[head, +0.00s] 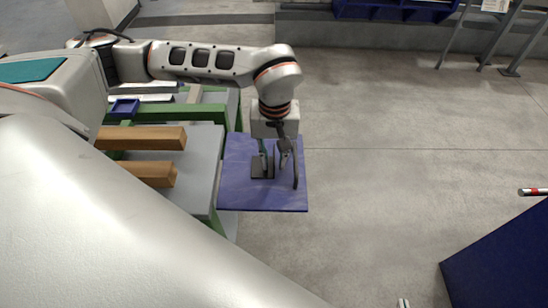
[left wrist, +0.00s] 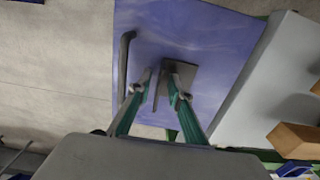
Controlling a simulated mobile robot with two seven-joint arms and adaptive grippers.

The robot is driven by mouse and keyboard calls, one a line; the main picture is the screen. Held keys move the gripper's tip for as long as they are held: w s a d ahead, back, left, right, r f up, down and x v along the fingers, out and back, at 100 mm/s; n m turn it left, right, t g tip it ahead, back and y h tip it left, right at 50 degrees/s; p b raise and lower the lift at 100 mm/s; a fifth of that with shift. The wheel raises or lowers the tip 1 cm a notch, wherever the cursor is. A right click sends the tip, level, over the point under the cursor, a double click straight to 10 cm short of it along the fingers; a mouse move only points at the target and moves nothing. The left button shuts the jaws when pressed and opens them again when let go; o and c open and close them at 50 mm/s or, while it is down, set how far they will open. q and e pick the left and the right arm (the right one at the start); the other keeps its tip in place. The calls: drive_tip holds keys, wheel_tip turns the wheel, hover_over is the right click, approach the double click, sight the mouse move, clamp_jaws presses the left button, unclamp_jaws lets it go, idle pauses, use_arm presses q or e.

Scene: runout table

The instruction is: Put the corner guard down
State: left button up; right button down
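A dark grey piece, which looks like the corner guard (head: 257,168), is on a blue-purple board (head: 240,195). In the left wrist view the corner guard (left wrist: 184,72) shows as a dark square face beside a fingertip. My left gripper (head: 274,161) points down over the board at the guard. Its fingers (left wrist: 160,88) stand apart, with a thin dark strip between them; I cannot tell whether this is part of the guard. No firm grip shows. A dark curved handle-like bar (left wrist: 125,62) lies along one side of the board. My right gripper is out of view.
The board adjoins a grey-topped table with a green frame (head: 205,150). Two wooden beams (head: 140,137) and a small blue tray (head: 124,107) are on the table. Open concrete floor (head: 400,150) lies to the right. A dark blue panel (head: 505,265) stands at the lower right.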

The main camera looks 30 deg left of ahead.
use_arm(q)
drive_tip(key=shift+r, duration=0.15)
wheel_tip(320, 180, up, 11)
drive_tip(key=shift+f+p, duration=0.1)
drive_tip(key=shift+p, duration=0.5)
drive_tip(key=shift+r, duration=0.6)
drive_tip(key=shift+s, duration=0.1)
